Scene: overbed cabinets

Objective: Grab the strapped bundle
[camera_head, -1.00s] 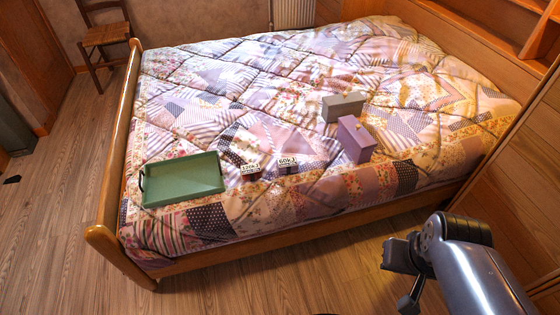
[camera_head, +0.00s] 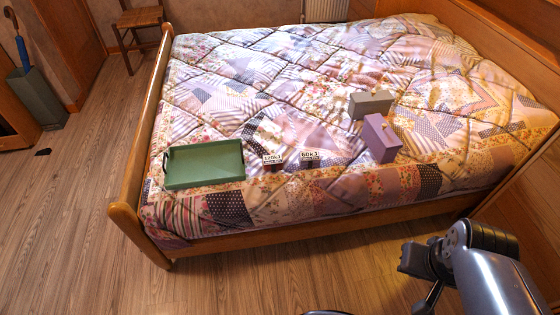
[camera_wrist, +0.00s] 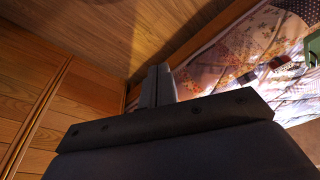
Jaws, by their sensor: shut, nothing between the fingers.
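No strapped bundle can be clearly made out; straps are too small to tell. Two small dark red blocks lie on the quilt near the bed's front edge, one labelled 120kJ (camera_head: 273,166), the other 60kJ (camera_head: 312,164). Two small dark red shapes also show in the wrist view (camera_wrist: 279,61). A purple box (camera_head: 381,139) and a grey box (camera_head: 371,104) sit to their right. My gripper (camera_wrist: 160,84) is shut and empty in the wrist view, off the bed, over the floor. My arm is at the lower right of the head view, well apart from all these objects.
A green tray (camera_head: 205,179) with dark handles lies on the quilt left of the blocks. The bed's wooden footboard (camera_head: 148,130) and side rail (camera_head: 300,236) edge the bed. Wooden cabinets (camera_head: 520,205) stand at the right. The floor in front (camera_head: 220,285) is clear.

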